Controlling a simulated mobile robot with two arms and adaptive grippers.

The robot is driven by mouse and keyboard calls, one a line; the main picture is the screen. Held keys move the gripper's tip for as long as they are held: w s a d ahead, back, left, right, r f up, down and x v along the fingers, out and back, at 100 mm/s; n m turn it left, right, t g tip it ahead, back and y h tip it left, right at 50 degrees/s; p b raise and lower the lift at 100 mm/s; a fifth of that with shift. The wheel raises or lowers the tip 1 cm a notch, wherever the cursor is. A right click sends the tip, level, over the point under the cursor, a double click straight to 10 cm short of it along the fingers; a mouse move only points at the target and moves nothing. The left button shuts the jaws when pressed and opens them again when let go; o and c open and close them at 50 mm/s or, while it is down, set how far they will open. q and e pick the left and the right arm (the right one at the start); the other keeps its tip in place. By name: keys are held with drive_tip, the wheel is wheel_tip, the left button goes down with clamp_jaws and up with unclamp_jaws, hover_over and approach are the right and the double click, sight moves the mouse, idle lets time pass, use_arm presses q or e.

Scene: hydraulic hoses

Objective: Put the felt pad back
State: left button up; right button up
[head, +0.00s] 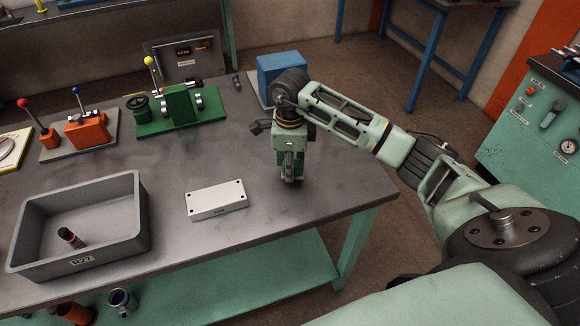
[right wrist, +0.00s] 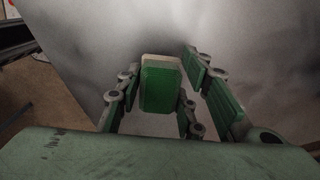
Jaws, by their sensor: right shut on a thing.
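My right gripper (head: 290,179) points down just above or at the table near its right front edge, to the right of a white block. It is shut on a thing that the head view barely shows. In the right wrist view a green block with a pale edge (right wrist: 160,85) stands between the finger links. It is probably the felt pad, but I cannot tell it surely from a finger part. My left gripper is out of view.
The white block (head: 217,200) lies on the grey table (head: 170,172). A grey tray (head: 136,215) holds a dark cylinder (head: 68,237). Lever units, one orange (head: 87,130) and one green (head: 178,108), stand behind. A blue box (head: 280,68) is at the back edge.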

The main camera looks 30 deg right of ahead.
drive_tip(key=shift+f, duration=0.95)
drive_tip(key=o, duration=1.1)
drive_tip(key=shift+r, duration=0.25)
drive_tip(key=shift+w+r, duration=0.1)
drive_tip(key=shift+r, duration=0.25)
wheel_tip(320, 180, up, 11)
drive_tip(key=b, duration=0.2)
drive_tip(key=shift+r+b, duration=0.1)
drive_tip(key=shift+b, duration=0.3)
